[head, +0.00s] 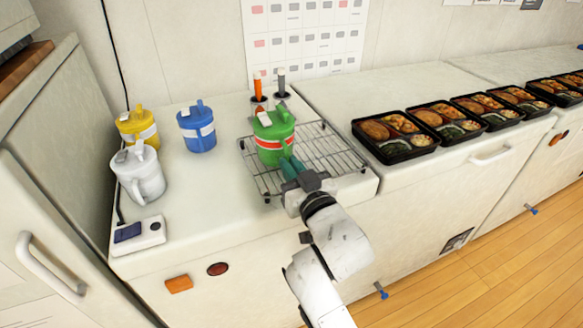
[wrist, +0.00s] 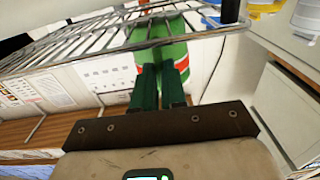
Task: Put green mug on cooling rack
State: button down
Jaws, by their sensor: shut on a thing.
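The green mug (head: 275,142) has a red and white band and a lid. In the head view it stands upright over the left part of the wire cooling rack (head: 335,150). My gripper (head: 291,169) reaches it from the front and is shut on it. In the wrist view the two green fingers (wrist: 159,86) meet the mug (wrist: 178,52), and the rack wires (wrist: 75,45) cross near its base. I cannot tell whether the base touches the wires.
A yellow mug (head: 138,127), a blue mug (head: 197,131) and a white mug (head: 140,175) stand to the left. A small device (head: 139,235) lies at the counter's front left. Two upright holders (head: 258,102) stand behind the rack. Several bento trays (head: 394,137) line the right counter.

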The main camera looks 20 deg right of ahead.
jog(key=shift+r, duration=0.15)
jog(key=c, duration=1.6)
grip_release()
jog(key=shift+f, duration=0.3)
jog(key=o, duration=0.4)
jog(key=shift+r, duration=0.1)
jog(key=shift+r, duration=0.25)
jog(key=shift+s+d+f+b, duration=0.1)
jog(key=shift+s+f+b, duration=0.1)
jog(key=shift+s, duration=2.85)
jog(key=shift+s+f+b, duration=0.1)
jog(key=shift+s+b, duration=0.1)
jog(key=shift+s, duration=2.8)
